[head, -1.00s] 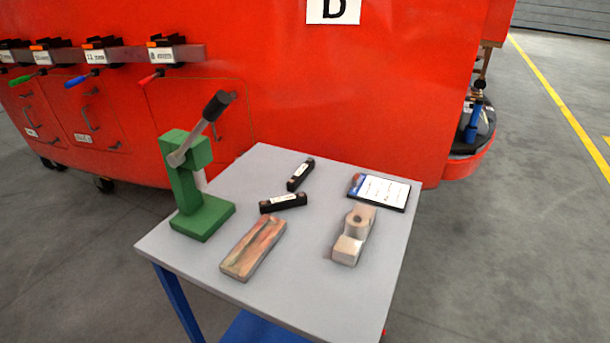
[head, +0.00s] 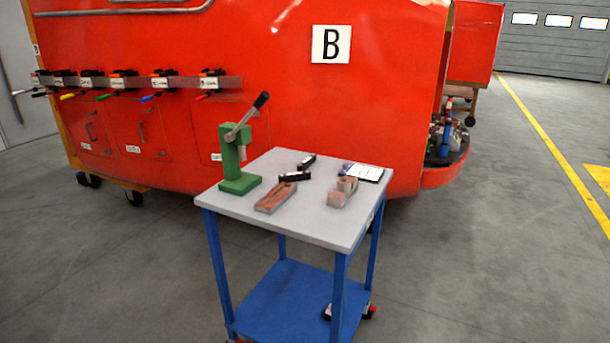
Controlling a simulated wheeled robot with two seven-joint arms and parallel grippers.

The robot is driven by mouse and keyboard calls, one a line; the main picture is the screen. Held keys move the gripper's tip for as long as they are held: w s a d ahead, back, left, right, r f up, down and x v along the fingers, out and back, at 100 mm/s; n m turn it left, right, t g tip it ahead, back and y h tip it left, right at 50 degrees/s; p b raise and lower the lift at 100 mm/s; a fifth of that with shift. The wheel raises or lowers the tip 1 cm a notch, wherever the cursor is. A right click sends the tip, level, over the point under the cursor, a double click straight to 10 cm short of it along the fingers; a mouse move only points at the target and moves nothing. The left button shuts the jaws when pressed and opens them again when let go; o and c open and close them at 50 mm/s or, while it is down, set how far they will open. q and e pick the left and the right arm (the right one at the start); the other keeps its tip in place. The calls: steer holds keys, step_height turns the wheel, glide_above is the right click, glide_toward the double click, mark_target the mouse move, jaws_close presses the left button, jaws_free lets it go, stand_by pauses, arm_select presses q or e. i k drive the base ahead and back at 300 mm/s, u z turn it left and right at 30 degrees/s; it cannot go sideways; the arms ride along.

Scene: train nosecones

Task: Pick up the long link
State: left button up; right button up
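Two small black link-like pieces lie on the grey tabletop (head: 225,203) of a cart in the head view. One black piece (head: 307,162) lies farther back and at a slant. The other black piece (head: 295,176) lies nearer and almost crosswise. I cannot tell which is the long link, as they look similar in length. Neither of my grippers shows in the head view.
A green lever press (head: 236,180), a reddish-brown block (head: 276,197), a tape-dispenser-like object (head: 342,192) and a clipboard (head: 362,172) share the tabletop. The cart has a blue lower shelf (head: 290,300). A big red nosecone (head: 330,110) stands close behind. Floor is free in front and right.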

mark_target(307, 163)
steer(key=u, duration=0.8)
steer(key=i, duration=0.85)
steer(key=u, duration=0.75)
steer(key=i, duration=1.25)
steer(key=z, duration=0.4)
